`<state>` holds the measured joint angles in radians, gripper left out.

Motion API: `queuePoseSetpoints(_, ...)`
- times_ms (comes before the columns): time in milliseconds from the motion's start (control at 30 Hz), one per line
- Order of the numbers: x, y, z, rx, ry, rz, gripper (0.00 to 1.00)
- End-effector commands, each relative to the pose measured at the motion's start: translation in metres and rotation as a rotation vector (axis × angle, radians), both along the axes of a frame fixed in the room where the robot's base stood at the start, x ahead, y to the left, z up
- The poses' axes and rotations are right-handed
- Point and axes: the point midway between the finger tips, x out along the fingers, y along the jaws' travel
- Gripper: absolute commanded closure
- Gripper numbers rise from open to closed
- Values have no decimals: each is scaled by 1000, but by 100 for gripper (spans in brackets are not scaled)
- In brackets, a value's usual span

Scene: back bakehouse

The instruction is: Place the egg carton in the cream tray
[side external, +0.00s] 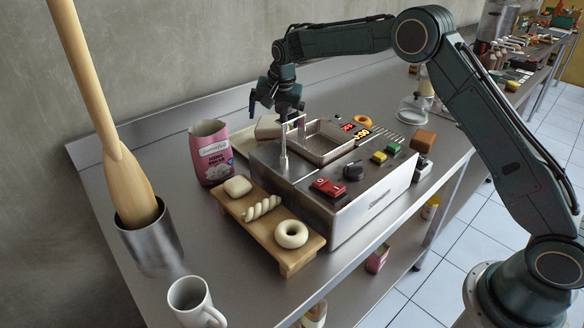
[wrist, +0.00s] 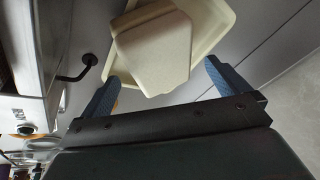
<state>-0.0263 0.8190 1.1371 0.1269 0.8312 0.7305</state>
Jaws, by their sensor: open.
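The egg carton (side external: 268,127) is a pale beige closed box. It sits over the cream tray (side external: 241,139) behind the steel fryer. In the wrist view the carton (wrist: 152,50) lies across the middle of the cream tray (wrist: 219,17), turned at an angle to it, with the tray rim showing around it. I cannot tell whether it rests flat on the tray floor. My gripper (side external: 276,106) is open just above the carton. In the wrist view its blue fingers stand apart on either side of the carton's near end, with gaps visible.
The steel fryer (side external: 345,205) with its basket (side external: 320,145) stands close to the right of the tray. A pink bag (side external: 211,153) stands to the left, near a wooden board (side external: 262,222) with dough pieces. A mug (side external: 192,303) and a steel canister (side external: 152,243) are farther left.

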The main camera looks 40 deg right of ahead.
Motion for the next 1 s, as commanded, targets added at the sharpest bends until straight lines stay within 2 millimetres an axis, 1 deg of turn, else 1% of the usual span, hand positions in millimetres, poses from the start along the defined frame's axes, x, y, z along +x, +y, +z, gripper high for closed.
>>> queuePoseSetpoints(33,-2,1,8,0,-3,0,0)
queuePoseSetpoints(300,-18,4,50,0,-3,1,0)
queuePoseSetpoints(500,-28,7,77,0,-2,2,0)
queuePoseSetpoints(700,-34,8,92,0,0,1,0)
queuePoseSetpoints(1000,-35,8,95,-1,1,0,0)
